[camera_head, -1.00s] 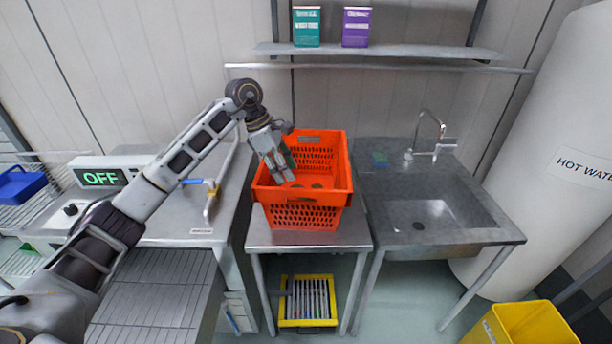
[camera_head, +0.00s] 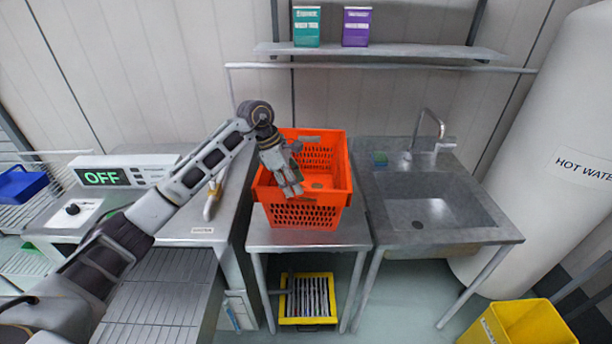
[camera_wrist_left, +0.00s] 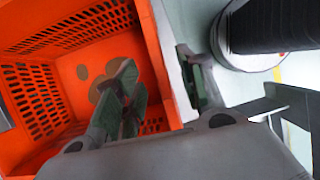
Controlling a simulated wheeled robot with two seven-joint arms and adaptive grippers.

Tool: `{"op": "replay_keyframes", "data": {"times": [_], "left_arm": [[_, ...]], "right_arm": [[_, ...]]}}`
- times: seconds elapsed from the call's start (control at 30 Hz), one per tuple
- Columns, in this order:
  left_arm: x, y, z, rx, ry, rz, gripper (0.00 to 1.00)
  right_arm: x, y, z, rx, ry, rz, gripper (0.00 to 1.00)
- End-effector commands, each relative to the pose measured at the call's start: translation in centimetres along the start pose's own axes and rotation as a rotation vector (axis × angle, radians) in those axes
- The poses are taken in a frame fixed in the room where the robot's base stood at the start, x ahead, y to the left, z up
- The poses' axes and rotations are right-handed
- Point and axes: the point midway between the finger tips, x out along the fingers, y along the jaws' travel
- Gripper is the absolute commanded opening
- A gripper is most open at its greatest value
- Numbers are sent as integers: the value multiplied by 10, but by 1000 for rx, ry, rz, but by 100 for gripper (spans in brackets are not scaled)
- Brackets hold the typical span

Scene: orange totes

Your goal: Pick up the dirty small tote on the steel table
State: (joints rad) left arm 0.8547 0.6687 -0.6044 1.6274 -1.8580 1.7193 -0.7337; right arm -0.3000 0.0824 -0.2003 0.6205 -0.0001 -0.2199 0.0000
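The orange tote (camera_head: 332,212) with perforated walls stands upright on the steel table (camera_head: 262,234). Brown stains show on its floor, also in the left wrist view. My left gripper (camera_head: 291,189) is at the tote's front rim, left of its middle. In the left wrist view my left gripper (camera_wrist_left: 160,85) has its fingers apart, with the tote's wall (camera_wrist_left: 160,62) between them. One finger is on the inner side and the other on the outer side. I see no firm grip on the wall. My right gripper is not in view.
A steel sink (camera_head: 436,207) stands to the right of the table. A shelf (camera_head: 385,50) with two boxes is above. A yellow-framed rack (camera_head: 308,299) sits underneath, and a yellow bin (camera_head: 530,325) is front right.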

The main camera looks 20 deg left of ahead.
Motion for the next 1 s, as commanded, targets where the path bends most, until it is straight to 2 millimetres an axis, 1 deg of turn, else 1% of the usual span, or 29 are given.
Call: {"op": "replay_keyframes", "data": {"times": [0.27,0.4,0.5,1.0], "left_arm": [[24,1,9,-1,-2,-3,40],[38,1,8,0,0,-3,40],[44,1,8,0,-1,-2,40],[46,1,8,0,0,0,40]], "right_arm": [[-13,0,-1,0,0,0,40],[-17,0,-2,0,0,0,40],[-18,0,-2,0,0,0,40],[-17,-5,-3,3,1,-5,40]]}}
